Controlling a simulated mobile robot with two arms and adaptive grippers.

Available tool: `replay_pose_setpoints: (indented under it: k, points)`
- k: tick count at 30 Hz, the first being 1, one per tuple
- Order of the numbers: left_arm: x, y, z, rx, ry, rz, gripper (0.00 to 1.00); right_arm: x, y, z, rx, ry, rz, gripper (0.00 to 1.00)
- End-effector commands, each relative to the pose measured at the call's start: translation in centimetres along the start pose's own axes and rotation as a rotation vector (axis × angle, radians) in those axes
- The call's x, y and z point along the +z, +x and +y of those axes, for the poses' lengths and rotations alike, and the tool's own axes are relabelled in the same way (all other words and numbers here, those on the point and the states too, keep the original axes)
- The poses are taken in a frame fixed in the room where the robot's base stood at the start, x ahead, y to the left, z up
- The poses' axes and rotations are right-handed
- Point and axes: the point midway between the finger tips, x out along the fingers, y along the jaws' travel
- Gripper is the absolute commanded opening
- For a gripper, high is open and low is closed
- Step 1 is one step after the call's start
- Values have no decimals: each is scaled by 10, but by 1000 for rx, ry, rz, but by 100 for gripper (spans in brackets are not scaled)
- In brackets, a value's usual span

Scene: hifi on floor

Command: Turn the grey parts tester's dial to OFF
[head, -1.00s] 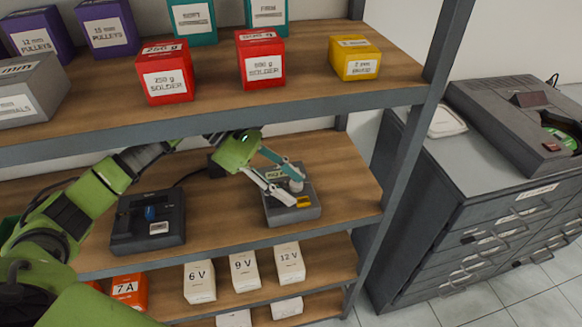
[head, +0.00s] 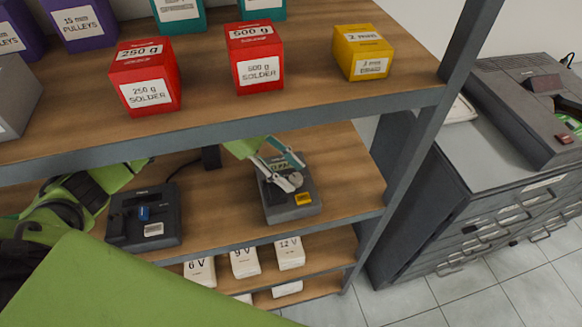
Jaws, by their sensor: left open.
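The grey parts tester (head: 277,209) stands on the middle shelf, with a yellow label on its front. Its pale round dial (head: 295,181) is partly covered by my gripper, and I cannot read where it points. My left gripper (head: 291,172) reaches over the tester from behind the upper shelf's edge. It is open, with a teal finger and a pale finger close around or beside the dial; I cannot tell whether they touch it. My right gripper is not in view.
A black device with a blue knob (head: 143,213) stands to the left on the same shelf (head: 215,217). The upper shelf, holding red solder boxes (head: 256,72) and a yellow box (head: 360,54), overhangs my arm. White voltage boxes (head: 244,263) stand below. A grey drawer cabinet (head: 465,190) is at right.

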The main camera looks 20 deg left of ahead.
Motion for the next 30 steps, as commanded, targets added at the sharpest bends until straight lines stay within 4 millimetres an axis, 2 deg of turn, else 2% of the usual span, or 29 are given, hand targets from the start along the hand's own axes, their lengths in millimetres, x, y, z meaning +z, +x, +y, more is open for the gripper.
replay_pose_setpoints:
  k: [6, 11, 15, 16, 30]
  points:
    - [0, 9, 0, 1, 1, 1, 41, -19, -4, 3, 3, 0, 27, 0]
    - [0, 9, 0, 1, 1, 0, 41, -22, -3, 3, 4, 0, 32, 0]
    - [0, 8, 0, 1, 1, 0, 8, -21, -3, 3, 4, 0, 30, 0]
    - [0, 8, 0, 1, 1, 0, 3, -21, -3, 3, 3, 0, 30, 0]
    - [-2, 9, -2, 59, -57, 1, 3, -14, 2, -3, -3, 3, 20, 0]
